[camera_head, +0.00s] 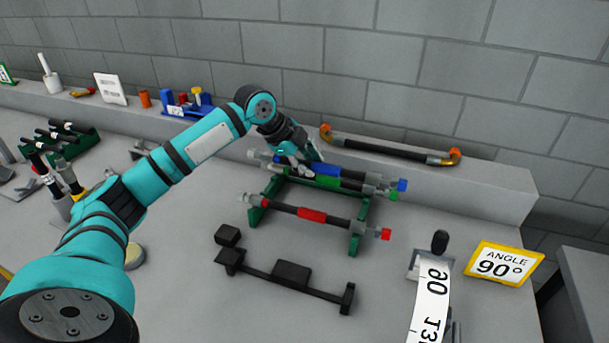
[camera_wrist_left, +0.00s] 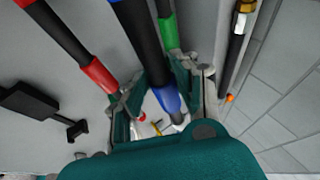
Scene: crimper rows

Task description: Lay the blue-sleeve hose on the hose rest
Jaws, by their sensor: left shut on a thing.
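The blue-sleeve hose is dark with a blue sleeve (camera_head: 323,168) and a blue right end cap. My left gripper (camera_head: 299,168) is shut on it beside the sleeve; in the left wrist view the sleeve (camera_wrist_left: 168,101) lies between the fingers (camera_wrist_left: 163,108). The hose is at the back of a green rack (camera_head: 357,236), just behind the green-sleeve hose (camera_head: 328,183); I cannot tell whether it touches the rack. A low black fixture with end posts (camera_head: 318,291), seemingly the hose rest, stands empty in front. The right gripper is not in view.
A red-sleeve hose (camera_head: 312,215) lies across the rack's front. Behind, a hose with orange ends (camera_head: 385,149) lies along the grey ledge (camera_head: 480,186). A black-knobbed device (camera_head: 438,248) and an angle sign (camera_head: 497,264) stand at right.

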